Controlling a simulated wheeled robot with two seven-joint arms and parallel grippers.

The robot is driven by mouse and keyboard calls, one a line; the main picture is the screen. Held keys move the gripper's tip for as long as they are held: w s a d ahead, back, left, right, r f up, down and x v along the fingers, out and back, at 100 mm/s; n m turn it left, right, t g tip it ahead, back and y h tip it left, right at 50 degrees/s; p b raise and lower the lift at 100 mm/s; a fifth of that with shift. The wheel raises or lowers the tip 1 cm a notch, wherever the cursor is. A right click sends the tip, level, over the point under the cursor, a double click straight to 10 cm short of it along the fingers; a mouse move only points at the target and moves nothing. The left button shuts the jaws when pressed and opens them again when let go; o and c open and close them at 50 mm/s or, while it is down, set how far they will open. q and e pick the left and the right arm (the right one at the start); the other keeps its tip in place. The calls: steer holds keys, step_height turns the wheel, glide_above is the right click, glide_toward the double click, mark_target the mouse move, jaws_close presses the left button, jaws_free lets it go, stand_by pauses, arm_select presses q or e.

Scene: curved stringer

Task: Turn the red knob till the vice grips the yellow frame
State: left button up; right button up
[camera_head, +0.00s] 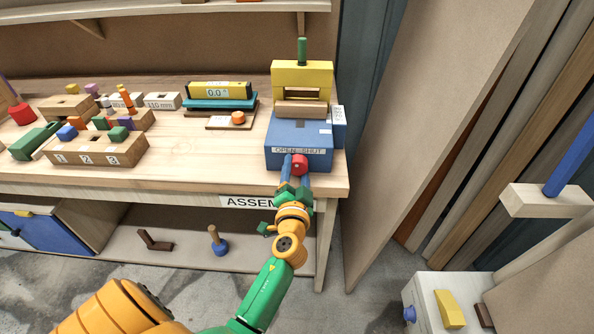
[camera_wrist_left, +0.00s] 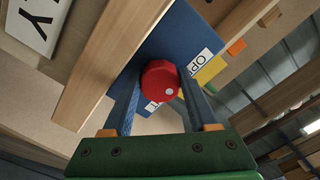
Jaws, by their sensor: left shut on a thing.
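The red knob (camera_head: 300,165) is on the front of the blue vice (camera_head: 285,135), at the right end of the bench, under an "OPEN SHUT" label. The yellow frame (camera_head: 302,75) stands upright at the vice, with a green peg on top and a wooden piece (camera_head: 300,109) in front of its lower part. My left gripper (camera_head: 293,172) is shut on the red knob from the front. In the left wrist view, the knob (camera_wrist_left: 160,80) sits between the two blue fingers, with a pale dot on its face. Contact between vice jaws and frame cannot be made out. My right gripper is not in view.
The bench edge (camera_head: 200,189) runs just under the vice. Blocks and a wooden tray (camera_head: 97,158) marked 1, 2, 3 stand at the left. A yellow level (camera_head: 220,91) reads 0.0° beside the vice. A tall panel (camera_head: 440,110) rises at the right.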

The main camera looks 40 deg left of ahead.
arm_select(q)
steer(key=m, duration=0.6)
steer(key=shift+a+p, duration=0.1)
steer(key=shift+p, duration=0.2)
steer(key=shift+m, duration=0.3)
steer(key=shift+r, duration=0.1)
steer(key=o, duration=1.4)
steer(key=shift+s, duration=0.1)
